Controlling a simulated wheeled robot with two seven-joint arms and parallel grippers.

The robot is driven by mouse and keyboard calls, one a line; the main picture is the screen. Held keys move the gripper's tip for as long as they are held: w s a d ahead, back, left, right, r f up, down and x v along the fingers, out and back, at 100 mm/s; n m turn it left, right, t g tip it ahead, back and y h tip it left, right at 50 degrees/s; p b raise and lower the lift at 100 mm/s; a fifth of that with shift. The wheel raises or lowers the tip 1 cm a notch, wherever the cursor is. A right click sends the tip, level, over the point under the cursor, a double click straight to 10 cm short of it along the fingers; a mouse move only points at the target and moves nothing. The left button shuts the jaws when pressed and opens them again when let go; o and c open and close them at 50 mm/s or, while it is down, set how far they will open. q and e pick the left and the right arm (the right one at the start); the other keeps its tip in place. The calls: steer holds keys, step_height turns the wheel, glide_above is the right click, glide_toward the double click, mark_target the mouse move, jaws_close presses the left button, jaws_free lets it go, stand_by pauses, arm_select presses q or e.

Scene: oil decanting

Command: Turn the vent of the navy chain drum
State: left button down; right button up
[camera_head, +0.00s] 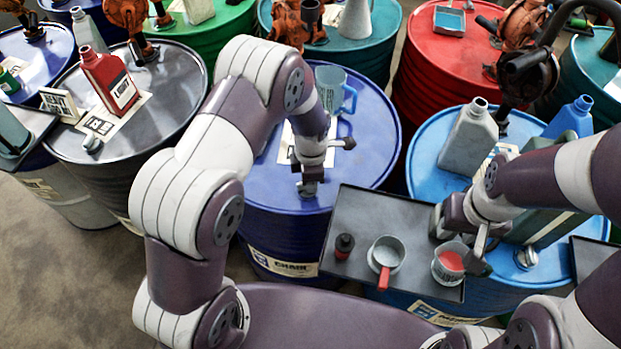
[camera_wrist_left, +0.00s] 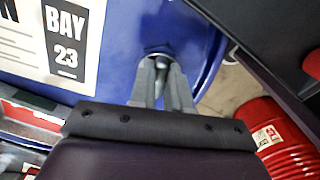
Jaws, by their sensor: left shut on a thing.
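The navy chain drum (camera_head: 365,150) stands in the middle of the head view, with a "CHAIN" label (camera_head: 290,266) on its side. Its blue top (camera_wrist_left: 115,75) fills much of the left wrist view. My left gripper (camera_head: 308,187) points down at the near part of that top. In the left wrist view its fingers (camera_wrist_left: 163,80) are shut on the small metal vent (camera_wrist_left: 158,57), which is mostly hidden between them.
A clear blue-handled jug (camera_head: 332,88) stands on the navy drum behind my left gripper. A dark tray (camera_head: 350,215) at the right holds a small black bottle (camera_head: 344,246) and a red-handled cup (camera_head: 386,254). A grey jug (camera_head: 468,140) stands on the light-blue drum (camera_head: 430,140).

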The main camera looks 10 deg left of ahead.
arm_select(q)
steer(key=shift+w+r, duration=0.2)
steer(key=shift+w, duration=0.05)
steer(key=c, duration=1.1)
jaws_free()
steer(key=shift+s+d, duration=0.15)
arm_select(e)
steer(key=shift+d, duration=0.1)
step_height(320, 180, down, 2)
steer(key=shift+f+b, duration=0.1)
steer(key=shift+b, duration=0.95)
arm_select(q)
step_height(320, 180, up, 13)
steer(key=shift+f, duration=0.2)
